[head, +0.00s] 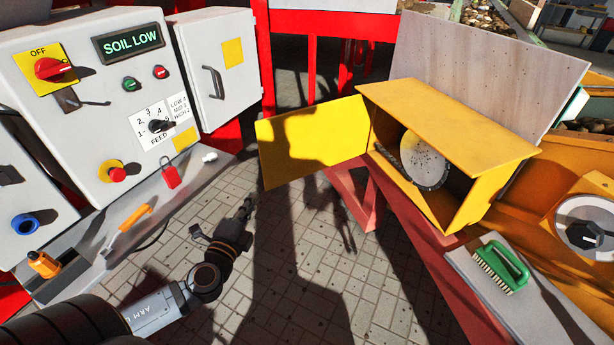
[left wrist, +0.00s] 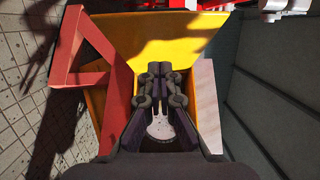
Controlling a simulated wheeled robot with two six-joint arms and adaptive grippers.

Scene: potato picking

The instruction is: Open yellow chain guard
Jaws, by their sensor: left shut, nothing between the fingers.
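The yellow chain guard (head: 450,110) is a box on the red frame at the right in the head view. Its door (head: 305,142) stands swung out to the left, and the box front is open. A pale round sprocket or disc (head: 424,160) shows inside; it also shows in the left wrist view (left wrist: 162,127). My left gripper (head: 248,203) is shut and empty, below and left of the door, apart from it in the head view. In the left wrist view its fingers (left wrist: 160,72) lie in front of the yellow guard. My right gripper is not seen.
A grey control panel (head: 90,125) with a red knob and buttons stands at the left. A green brush (head: 502,265) lies on a grey plank at the right. Red frame bars (head: 350,195) run beneath the guard. Tiled floor lies open between.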

